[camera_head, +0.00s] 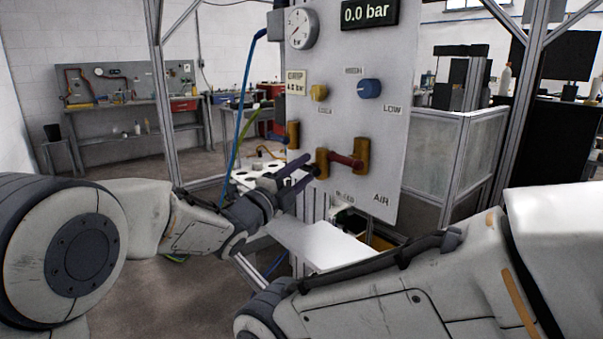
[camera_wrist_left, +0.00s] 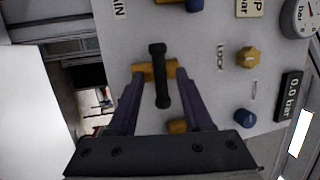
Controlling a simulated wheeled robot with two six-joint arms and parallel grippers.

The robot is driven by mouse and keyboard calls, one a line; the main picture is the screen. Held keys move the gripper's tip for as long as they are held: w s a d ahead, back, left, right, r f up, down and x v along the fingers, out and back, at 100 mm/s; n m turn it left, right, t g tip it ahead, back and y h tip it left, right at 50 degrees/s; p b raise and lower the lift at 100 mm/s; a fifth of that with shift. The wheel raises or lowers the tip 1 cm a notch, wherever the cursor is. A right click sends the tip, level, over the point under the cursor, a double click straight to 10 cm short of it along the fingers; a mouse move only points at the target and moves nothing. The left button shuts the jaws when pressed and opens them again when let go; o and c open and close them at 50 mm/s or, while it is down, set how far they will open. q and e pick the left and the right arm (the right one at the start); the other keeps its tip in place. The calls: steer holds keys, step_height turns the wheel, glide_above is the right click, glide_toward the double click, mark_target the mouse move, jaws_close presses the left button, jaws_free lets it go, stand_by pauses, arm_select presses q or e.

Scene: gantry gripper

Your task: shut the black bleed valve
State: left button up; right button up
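The black bleed valve lever (camera_wrist_left: 159,75) stands out from the panel in the left wrist view and lies across its brass body (camera_wrist_left: 143,68). The brass body also shows in the head view (camera_head: 322,162), low on the panel, above a small label; its black lever is hard to make out there. My left gripper (camera_head: 302,167) is at this valve. In the left wrist view my left gripper (camera_wrist_left: 160,82) is open, one finger on each side of the lever, with visible gaps. My right arm crosses the lower right of the head view; its gripper is not in view.
The grey panel (camera_head: 400,140) carries a gauge (camera_head: 302,28), a 0.0 bar display (camera_head: 369,13), a yellow knob (camera_head: 319,92) and a blue knob (camera_head: 369,88). A brass valve with a red handle (camera_head: 345,160) is close on the right; another brass fitting (camera_head: 292,134) is left.

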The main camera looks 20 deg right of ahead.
arm_select(q)
steer(key=shift+a, duration=0.1)
steer(key=b+v, duration=0.1)
steer(key=v, duration=0.9)
steer(key=shift+s+b, duration=0.2)
steer(key=shift+b, duration=0.1)
steer(key=shift+f, duration=0.1)
